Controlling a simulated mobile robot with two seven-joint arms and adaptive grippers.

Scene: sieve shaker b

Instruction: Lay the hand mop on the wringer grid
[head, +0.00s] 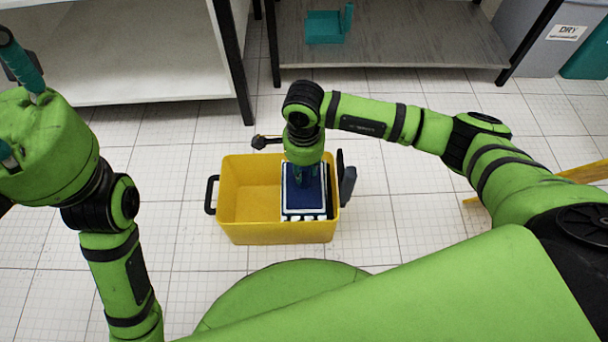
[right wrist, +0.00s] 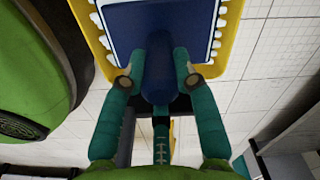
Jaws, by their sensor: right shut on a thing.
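The hand mop (head: 303,199) has a blue plate with a pale edge and a blue handle; it also shows in the right wrist view (right wrist: 190,25). My right gripper (right wrist: 160,82) is shut on the handle, one teal finger on each side. The mop is over the wringer grid (right wrist: 98,22), whose white bars show around the plate. The grid (head: 302,217) is at the right end of the yellow bucket (head: 247,229). I cannot tell whether the pad touches it. My left gripper (head: 8,95) is at the left edge, partly cut off, its fingers spread and empty.
The left part of the bucket is open, and a black handle (head: 210,195) sticks out on its left. A teal dustpan (head: 325,26) lies on a low shelf (head: 420,45) behind.

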